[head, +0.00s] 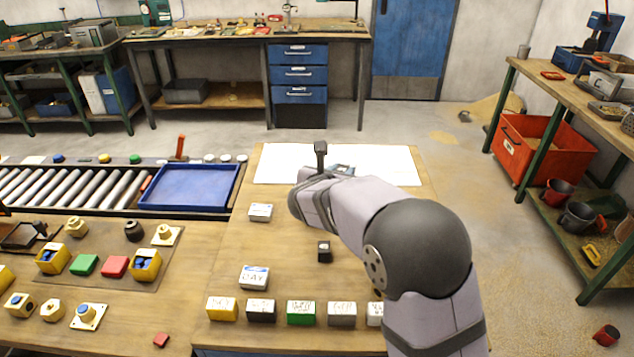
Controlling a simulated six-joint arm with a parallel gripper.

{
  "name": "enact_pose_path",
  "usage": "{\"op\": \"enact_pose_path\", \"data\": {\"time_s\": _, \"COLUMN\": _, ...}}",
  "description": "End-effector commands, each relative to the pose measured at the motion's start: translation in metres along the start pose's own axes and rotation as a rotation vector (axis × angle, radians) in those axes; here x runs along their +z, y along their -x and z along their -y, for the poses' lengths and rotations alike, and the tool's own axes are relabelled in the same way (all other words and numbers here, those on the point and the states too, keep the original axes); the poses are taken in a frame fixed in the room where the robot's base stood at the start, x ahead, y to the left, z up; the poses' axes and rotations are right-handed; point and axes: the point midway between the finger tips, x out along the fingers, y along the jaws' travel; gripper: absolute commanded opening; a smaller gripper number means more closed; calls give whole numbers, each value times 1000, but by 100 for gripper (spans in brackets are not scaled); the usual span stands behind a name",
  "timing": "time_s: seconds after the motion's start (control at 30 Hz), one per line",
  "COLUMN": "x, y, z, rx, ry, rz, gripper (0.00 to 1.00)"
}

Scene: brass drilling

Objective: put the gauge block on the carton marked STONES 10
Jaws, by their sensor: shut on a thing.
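My arm reaches in from the lower right, and its dark end (321,158) is over the white sheet at the back of the bench. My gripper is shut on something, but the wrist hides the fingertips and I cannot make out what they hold. A blue-grey item (342,169) shows just right of the wrist; I cannot tell whether it is held. One white carton (260,212) lies left of the wrist, and another, marked DAY (254,277), is nearer. I cannot read STONES 10 on any carton or pick out the gauge block for certain.
A row of lettered boxes, including a yellow one (222,309) and a green one (300,313), lines the front. A small black block (324,250) sits mid-bench. A blue tray (188,187) and rollers are at left. Bare wood lies between the cartons and the black block.

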Motion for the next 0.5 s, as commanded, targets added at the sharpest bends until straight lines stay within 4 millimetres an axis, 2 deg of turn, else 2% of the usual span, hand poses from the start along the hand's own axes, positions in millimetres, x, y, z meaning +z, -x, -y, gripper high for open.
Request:
{"op": "enact_pose_path", "data": {"time_s": 0.03, "x": 15, "y": -5, "z": 3, "rx": -5, "ry": -6, "rz": 5, "gripper": 0}}
{"op": "enact_pose_path", "data": {"time_s": 0.13, "x": 30, "y": -13, "z": 0, "rx": 10, "ry": 1, "rz": 4, "gripper": 0}}
{"op": "enact_pose_path", "data": {"time_s": 0.4, "x": 60, "y": -11, "z": -49, "rx": 168, "ry": 66, "rz": 5, "gripper": 0}}
{"op": "enact_pose_path", "data": {"time_s": 0.5, "x": 58, "y": -8, "z": -63, "rx": 231, "ry": 97, "rz": 3, "gripper": 0}}
